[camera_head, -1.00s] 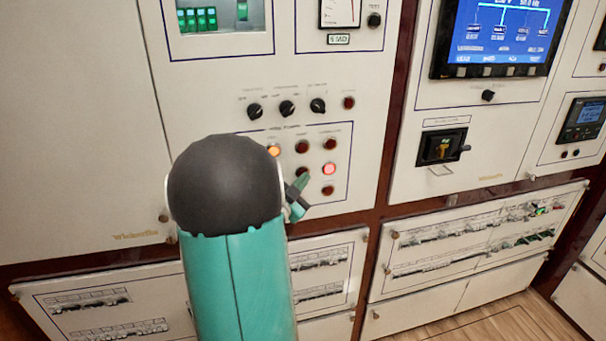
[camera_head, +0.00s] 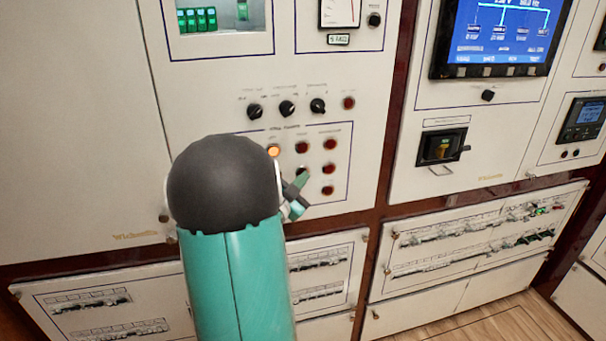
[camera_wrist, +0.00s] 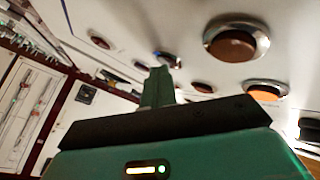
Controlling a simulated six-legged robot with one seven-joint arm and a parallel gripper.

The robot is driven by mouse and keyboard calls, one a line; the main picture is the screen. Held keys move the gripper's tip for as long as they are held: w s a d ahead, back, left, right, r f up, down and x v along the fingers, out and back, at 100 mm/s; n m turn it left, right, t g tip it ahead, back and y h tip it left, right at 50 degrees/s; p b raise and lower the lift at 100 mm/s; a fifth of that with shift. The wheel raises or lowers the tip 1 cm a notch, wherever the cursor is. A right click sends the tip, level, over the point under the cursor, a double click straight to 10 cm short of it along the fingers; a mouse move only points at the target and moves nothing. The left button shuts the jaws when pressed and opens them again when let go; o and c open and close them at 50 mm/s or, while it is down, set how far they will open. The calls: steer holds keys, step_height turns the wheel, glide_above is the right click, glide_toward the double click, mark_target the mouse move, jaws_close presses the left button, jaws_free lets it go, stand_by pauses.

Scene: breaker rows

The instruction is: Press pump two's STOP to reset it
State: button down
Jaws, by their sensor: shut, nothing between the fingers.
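My gripper (camera_head: 299,193) is shut and empty, its green fingers pointing at a panel of round buttons or lamps. Its tip is at the middle column's second-row button (camera_head: 303,172) and overlaps its lower part; it seems to touch it. In the wrist view the fingertips (camera_wrist: 160,78) reach a dark, chrome-ringed button (camera_wrist: 171,60). An orange lamp (camera_head: 273,151) glows at the upper left of the group; it also shows in the wrist view (camera_wrist: 264,91). The right-column second-row lamp (camera_head: 329,169) is dark red. Labels are too small to read; my arm hides the panel's lower left.
Three black knobs (camera_head: 286,108) sit above the buttons. A blue screen (camera_head: 502,32) and a black switch with a handle (camera_head: 440,147) are on the cabinet to the right. Breaker rows (camera_head: 470,240) lie below. The space in front of the right cabinet is clear.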

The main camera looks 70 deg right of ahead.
stand_by(0.4)
steer(key=shift+s+a, duration=0.35)
steer(key=shift+a, duration=0.3)
steer(key=s+a, duration=0.1)
steer(key=a, duration=0.2)
steer(key=s+a, duration=0.1)
steer(key=shift+s+a, duration=0.2)
steer(key=shift+s, duration=0.1)
stand_by(0.8)
